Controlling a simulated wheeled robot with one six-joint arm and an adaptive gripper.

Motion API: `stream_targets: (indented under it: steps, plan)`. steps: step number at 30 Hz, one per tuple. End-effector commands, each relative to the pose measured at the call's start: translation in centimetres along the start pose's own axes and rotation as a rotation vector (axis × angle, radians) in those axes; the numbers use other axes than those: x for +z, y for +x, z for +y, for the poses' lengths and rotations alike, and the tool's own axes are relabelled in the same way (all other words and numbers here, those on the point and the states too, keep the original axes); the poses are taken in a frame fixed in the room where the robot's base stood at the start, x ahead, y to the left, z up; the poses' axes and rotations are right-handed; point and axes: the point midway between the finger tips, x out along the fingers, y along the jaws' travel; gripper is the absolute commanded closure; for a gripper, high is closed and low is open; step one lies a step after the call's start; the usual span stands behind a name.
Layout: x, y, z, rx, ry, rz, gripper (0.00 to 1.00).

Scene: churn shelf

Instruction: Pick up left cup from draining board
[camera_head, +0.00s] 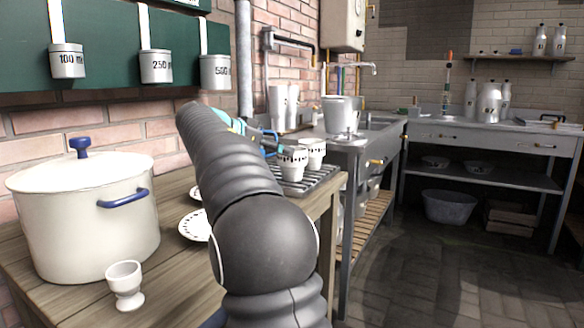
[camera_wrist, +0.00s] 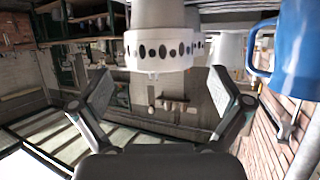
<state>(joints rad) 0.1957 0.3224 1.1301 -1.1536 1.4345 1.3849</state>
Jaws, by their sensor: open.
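Two white cups with dark-spotted bands stand on the dark draining board (camera_head: 322,182) in the head view. The left cup (camera_head: 292,163) is nearer; the other cup (camera_head: 314,150) is just behind and to its right. My gripper (camera_head: 268,134) is by the left cup, partly hidden by my arm. In the wrist view my gripper (camera_wrist: 163,92) is open, its two fingers spread with nothing gripped. A white cup (camera_wrist: 160,50) with a row of dark spots shows large beyond and above the gap between them. I see no finger contact on it.
A blue mug (camera_wrist: 299,50) is close to the right finger in the wrist view. A white pot (camera_head: 85,215), an egg cup (camera_head: 125,285) and plates (camera_head: 195,226) share the wooden table. The wall and a grey pipe (camera_head: 244,60) are behind; floor is open at right.

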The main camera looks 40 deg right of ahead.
Motion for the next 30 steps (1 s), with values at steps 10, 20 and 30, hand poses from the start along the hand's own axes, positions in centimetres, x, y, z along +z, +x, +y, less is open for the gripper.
stream_targets:
  steps: [10, 20, 30]
  plan:
    - [-0.2, 3.5, 0.1, 0.005, 0.000, -0.001, 0.00]
    - [-0.2, 5.4, 0.1, 0.003, 0.000, -0.001, 0.00]
    - [-0.2, 5.4, 0.1, 0.003, 0.000, -0.001, 0.60]
